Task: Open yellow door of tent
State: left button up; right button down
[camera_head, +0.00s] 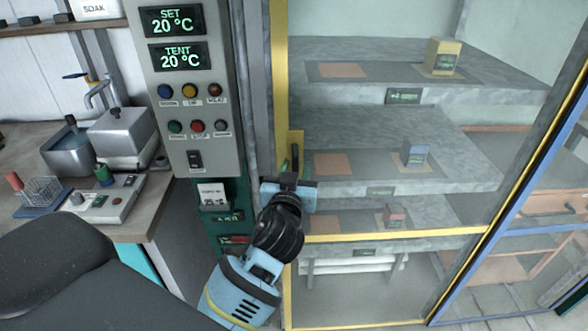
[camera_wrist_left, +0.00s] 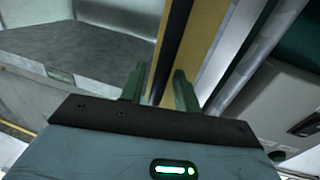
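The yellow door (camera_head: 281,90) is a yellow-framed clear panel on the tent, with grey shelves visible through it. It looks shut. Its handle (camera_head: 298,140) is on a yellow plate at the frame's left side, partly hidden by my gripper. My left gripper (camera_head: 290,172) is at the handle. In the left wrist view, its green fingers (camera_wrist_left: 158,82) are apart, either side of a dark upright bar, apparently the handle, beside the yellow frame (camera_wrist_left: 205,45). Gaps seem to show beside the bar; contact cannot be told. My right gripper is in neither view.
A control panel (camera_head: 183,122) with displays and coloured buttons stands close left of the door. A bench (camera_head: 150,210) with metal baths and a tube rack is further left. A blue-framed panel (camera_head: 505,215) adjoins on the right. Small coloured boxes sit on the shelves inside.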

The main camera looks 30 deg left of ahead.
pick_arm(q)
jog(key=shift+w, duration=0.25)
grip_shut()
